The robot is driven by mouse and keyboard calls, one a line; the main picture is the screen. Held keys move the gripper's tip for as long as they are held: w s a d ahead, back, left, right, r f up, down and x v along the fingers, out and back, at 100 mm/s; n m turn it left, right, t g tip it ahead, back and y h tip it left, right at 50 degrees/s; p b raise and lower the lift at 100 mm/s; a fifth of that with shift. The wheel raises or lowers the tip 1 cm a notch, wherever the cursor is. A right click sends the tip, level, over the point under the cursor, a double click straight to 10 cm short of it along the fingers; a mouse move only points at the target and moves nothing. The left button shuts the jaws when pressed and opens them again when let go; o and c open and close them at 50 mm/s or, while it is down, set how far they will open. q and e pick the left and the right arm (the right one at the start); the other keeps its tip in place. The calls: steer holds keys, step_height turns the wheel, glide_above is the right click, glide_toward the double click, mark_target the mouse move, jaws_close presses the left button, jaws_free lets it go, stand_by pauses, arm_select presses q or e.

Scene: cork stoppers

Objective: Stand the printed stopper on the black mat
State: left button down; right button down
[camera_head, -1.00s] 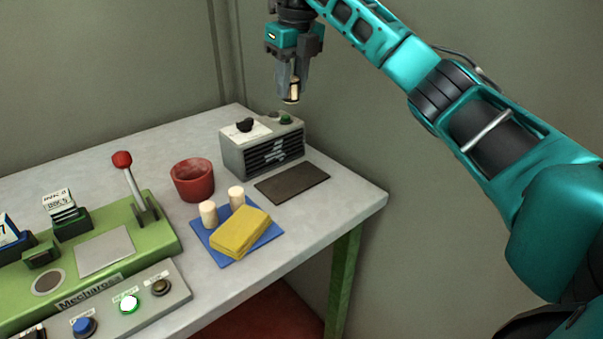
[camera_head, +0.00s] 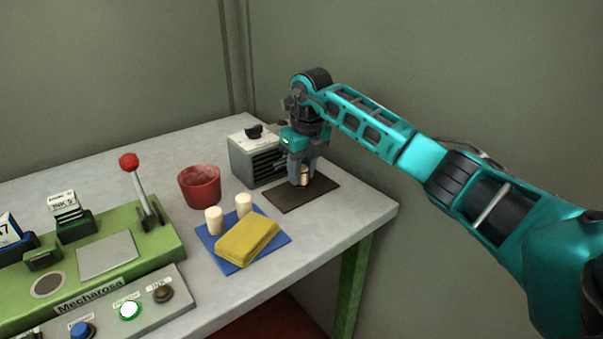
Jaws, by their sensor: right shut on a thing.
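My right gripper (camera_head: 303,179) points down over the black mat (camera_head: 321,194) and is shut on a pale cork stopper (camera_head: 304,176). The stopper is upright, with its lower end at or just above the mat; I cannot tell whether it touches. Its upper part is hidden between the fingers, and no print shows on it. Two other pale stoppers stand on the blue mat, one at its left corner (camera_head: 214,219) and one farther back (camera_head: 243,204). My left gripper is not in view.
A green machine (camera_head: 143,255) with a red-knobbed lever (camera_head: 129,162) fills the left. The table's right edge is clear.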

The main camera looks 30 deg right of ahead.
steer(key=shift+f, duration=0.4)
steer(key=shift+f, duration=0.15)
steer(key=c, duration=0.8)
jaws_free()
